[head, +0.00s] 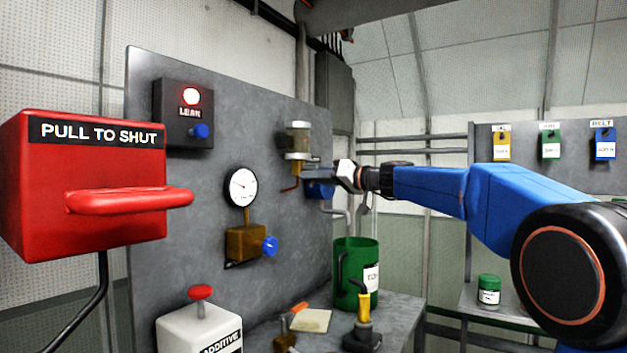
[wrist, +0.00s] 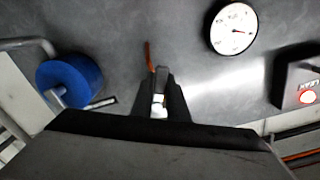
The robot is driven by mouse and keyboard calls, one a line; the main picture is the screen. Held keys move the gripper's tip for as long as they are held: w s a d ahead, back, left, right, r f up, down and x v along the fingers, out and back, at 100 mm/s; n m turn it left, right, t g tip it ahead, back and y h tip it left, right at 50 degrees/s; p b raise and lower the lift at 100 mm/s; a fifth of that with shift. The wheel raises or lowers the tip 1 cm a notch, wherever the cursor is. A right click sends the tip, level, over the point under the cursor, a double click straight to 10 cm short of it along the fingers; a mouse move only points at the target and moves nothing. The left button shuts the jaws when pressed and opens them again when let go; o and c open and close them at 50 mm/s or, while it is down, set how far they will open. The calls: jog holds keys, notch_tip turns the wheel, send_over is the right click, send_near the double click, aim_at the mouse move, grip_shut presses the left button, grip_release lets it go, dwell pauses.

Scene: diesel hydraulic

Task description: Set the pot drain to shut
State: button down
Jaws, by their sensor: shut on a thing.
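The pot is a clear cylinder (head: 298,140) with a pale cap, mounted high on the grey panel. Under it is a brass drain body with a thin red lever (head: 291,187) that points down and left. My gripper (head: 308,172) reaches in from the right at the drain. In the wrist view the jaws (wrist: 159,88) are close together, and the red lever (wrist: 149,58) sticks out past their tips. The jaws are shut on the drain lever; they hide the gripped part. The pot itself cannot be made out in the wrist view.
A blue round part (head: 319,189) sits just behind my gripper; it is also in the wrist view (wrist: 70,82). A gauge (head: 241,187) is left of the drain. A green container (head: 345,260) stands below. A red PULL TO SHUT box (head: 110,240) is at left.

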aim_at(309, 183)
jog(key=m, duration=0.4)
jog(key=s+r+m, duration=0.1)
jog(key=m, duration=0.1)
jog(key=shift+a+r, duration=0.1)
jog(key=shift+a, duration=0.3)
jog(key=m, duration=0.3)
jog(key=shift+s+a+r+m, duration=0.1)
jog(key=shift+s+r+m, duration=0.05)
jog(key=shift+r+m, duration=0.45)
jog(key=shift+m, duration=0.5)
jog(key=shift+r+m, duration=0.2)
jog(key=shift+m, duration=0.5)
jog(key=c, duration=1.7)
grip_release()
jog(key=shift+r, duration=0.1)
